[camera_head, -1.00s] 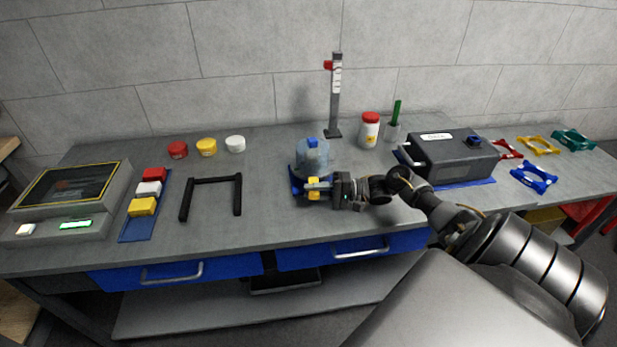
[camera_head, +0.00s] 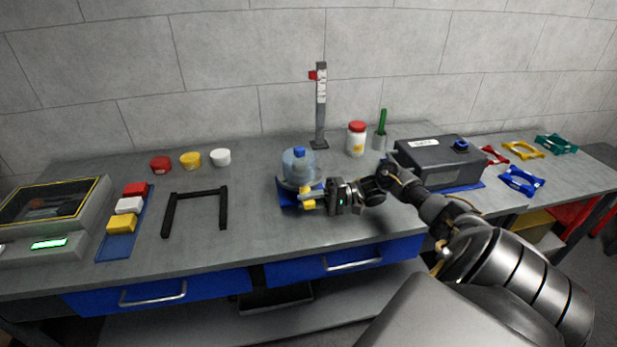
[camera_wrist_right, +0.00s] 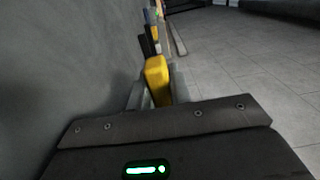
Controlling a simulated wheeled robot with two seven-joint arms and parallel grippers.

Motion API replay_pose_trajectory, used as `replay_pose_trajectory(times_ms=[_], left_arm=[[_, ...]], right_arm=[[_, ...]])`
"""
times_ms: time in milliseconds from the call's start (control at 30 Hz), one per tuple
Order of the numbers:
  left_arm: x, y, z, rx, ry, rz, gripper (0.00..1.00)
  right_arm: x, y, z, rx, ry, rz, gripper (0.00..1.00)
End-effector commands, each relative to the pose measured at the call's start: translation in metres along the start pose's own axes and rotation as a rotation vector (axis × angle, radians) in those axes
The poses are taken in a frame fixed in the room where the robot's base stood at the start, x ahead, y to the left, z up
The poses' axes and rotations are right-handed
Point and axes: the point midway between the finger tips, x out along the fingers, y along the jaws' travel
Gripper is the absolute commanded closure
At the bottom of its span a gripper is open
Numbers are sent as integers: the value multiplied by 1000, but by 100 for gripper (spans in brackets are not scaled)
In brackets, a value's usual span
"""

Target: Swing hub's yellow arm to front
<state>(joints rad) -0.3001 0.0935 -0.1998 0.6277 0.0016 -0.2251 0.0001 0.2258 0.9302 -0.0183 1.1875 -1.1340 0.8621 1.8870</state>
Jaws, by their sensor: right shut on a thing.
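The hub (camera_head: 299,166) is a bluish translucent round body with a blue knob on top, standing on a blue base on the bench. Its yellow arm (camera_head: 307,197) is at its near side, toward the bench's front. My right gripper (camera_head: 314,197) reaches in from the right and is shut on the yellow arm. In the right wrist view the yellow piece (camera_wrist_right: 157,80) stands between the grey fingers, whose tips are partly hidden by it. My left gripper is not in view.
A black frame handle (camera_head: 195,209) lies left of the hub. A grey post (camera_head: 320,105) stands behind it, with a red-lidded jar (camera_head: 356,139) to the right. A dark box (camera_head: 437,160) stands near my right arm. The bench front is clear.

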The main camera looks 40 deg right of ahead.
Motion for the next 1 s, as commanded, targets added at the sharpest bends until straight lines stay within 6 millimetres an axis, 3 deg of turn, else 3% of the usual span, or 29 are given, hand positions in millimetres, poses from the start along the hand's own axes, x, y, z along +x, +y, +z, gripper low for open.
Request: replay_pose_trajectory(times_ms=[33,67,233,567,800,1000], left_arm=[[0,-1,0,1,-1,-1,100],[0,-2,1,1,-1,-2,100],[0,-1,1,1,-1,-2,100],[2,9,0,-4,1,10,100],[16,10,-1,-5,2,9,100],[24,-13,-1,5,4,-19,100]], right_arm=[[0,0,0,1,-1,0,100],[0,0,0,1,-1,0,79],[0,0,0,0,0,0,58],[-5,1,0,0,2,2,58],[-42,4,0,0,3,4,58],[-68,3,0,0,1,2,58]])
